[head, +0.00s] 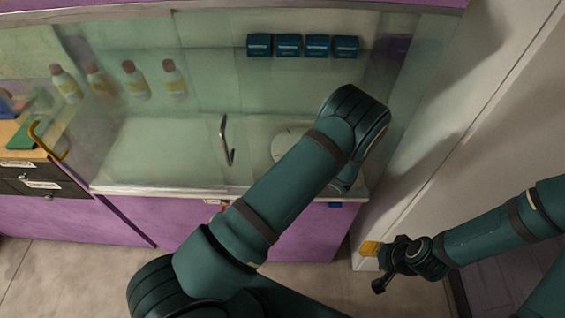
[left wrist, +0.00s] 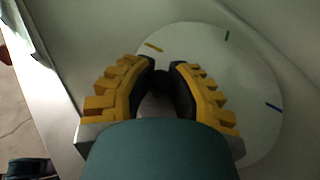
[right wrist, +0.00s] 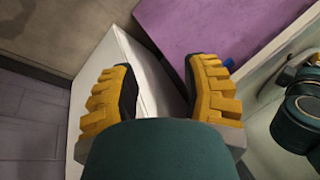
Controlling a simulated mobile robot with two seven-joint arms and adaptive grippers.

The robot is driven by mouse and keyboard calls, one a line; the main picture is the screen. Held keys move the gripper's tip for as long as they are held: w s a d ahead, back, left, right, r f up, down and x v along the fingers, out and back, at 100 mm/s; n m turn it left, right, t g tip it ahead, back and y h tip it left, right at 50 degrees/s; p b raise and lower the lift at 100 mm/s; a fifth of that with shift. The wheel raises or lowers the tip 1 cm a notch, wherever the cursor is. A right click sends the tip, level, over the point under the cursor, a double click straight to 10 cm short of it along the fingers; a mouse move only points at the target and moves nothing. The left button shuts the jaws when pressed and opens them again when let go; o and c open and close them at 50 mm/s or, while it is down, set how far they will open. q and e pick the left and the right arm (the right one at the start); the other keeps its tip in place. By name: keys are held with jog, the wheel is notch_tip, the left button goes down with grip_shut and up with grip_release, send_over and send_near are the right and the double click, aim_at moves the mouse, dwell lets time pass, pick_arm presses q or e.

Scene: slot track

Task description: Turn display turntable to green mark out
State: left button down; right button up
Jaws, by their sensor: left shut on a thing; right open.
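The display turntable is a pale round disc inside the glass case, mostly hidden behind my left arm in the head view (head: 284,146). In the left wrist view the disc (left wrist: 245,75) shows a green mark (left wrist: 226,36) at its upper edge, a blue mark (left wrist: 273,105) at the right and an orange-yellow mark (left wrist: 153,47) at the upper left. My left gripper (left wrist: 163,72) is over the disc, shut on a dark knob (left wrist: 160,84) that the fingers partly hide. My right gripper (head: 375,267) is open and empty, low beside the case; its fingers also show in the right wrist view (right wrist: 160,78).
The glass case has a metal handle (head: 227,140) in front. Several bottles (head: 135,80) and several blue boxes (head: 288,45) stand inside. A purple cabinet base (head: 310,235) is below, a white wall (head: 440,130) at the right. Floor is free in front.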

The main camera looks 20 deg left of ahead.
pick_arm(q)
jog(key=shift+w+d+f+n+g+b, duration=0.2)
jog(key=shift+d+n+g+b, duration=0.35)
jog(key=shift+n+g+b, duration=0.3)
jog(key=shift+w+d+r+n+g+y+b, duration=0.1)
jog(key=shift+d+n+g+y+b, duration=0.2)
jog(key=shift+n+g+b, duration=0.4)
jog(key=shift+w+d+r+n+g+y+b, duration=0.1)
jog(key=shift+d+n+g+b, duration=0.35)
jog(key=shift+g, duration=0.3)
jog(key=c, duration=0.9)
grip_release()
jog(key=shift+r, duration=0.1)
